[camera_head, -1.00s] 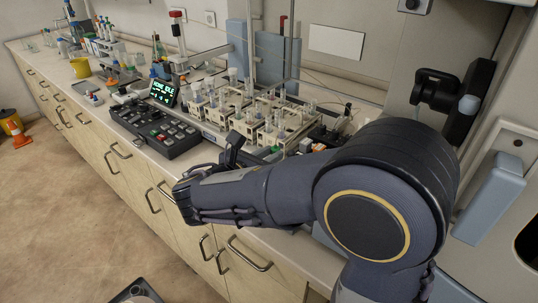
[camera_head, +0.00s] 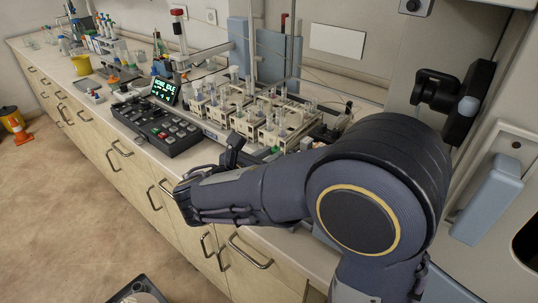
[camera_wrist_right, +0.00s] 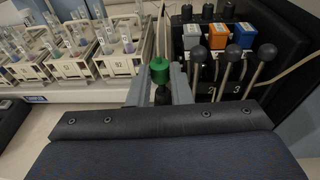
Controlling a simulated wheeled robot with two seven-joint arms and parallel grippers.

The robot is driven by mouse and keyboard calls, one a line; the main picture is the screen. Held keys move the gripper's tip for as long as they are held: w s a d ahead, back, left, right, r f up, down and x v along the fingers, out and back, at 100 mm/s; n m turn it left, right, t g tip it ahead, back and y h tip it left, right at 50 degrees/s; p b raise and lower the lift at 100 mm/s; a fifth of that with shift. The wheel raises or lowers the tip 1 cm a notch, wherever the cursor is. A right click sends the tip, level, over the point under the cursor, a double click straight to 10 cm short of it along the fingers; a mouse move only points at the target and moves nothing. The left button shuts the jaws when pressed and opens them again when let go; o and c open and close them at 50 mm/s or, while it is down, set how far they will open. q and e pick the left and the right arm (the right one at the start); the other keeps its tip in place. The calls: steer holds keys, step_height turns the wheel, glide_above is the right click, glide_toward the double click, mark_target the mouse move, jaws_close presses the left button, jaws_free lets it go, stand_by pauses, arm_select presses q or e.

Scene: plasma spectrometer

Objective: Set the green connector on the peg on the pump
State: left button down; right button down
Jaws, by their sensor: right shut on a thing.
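The green connector (camera_wrist_right: 160,70) is between the two grey fingers of my right gripper (camera_wrist_right: 160,82) in the right wrist view. The gripper is shut on it. A dark stem (camera_wrist_right: 162,95) shows below the green part; I cannot tell whether it is part of the connector or a peg. The pump is probably the black unit (camera_wrist_right: 276,52) with grey, orange and blue blocks and ball-tipped levers, right of the gripper. I cannot make out its peg. In the head view my right arm hides much of the gripper area. My left gripper is not in view.
Racks of tubes (camera_wrist_right: 112,66) stand left of the gripper, behind it on the bench. In the head view a black keypad box (camera_head: 160,125) with a lit display (camera_head: 163,92) sits left of the racks. A white panel (camera_head: 337,40) is on the wall.

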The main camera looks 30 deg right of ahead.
steer(key=shift+f+b, duration=0.5)
steer(key=shift+f, duration=0.5)
steer(key=c, duration=1.2)
jaws_free()
steer(key=shift+c, duration=0.2)
steer(key=shift+f, duration=0.1)
steer(key=shift+s, duration=0.1)
steer(key=v, duration=0.8)
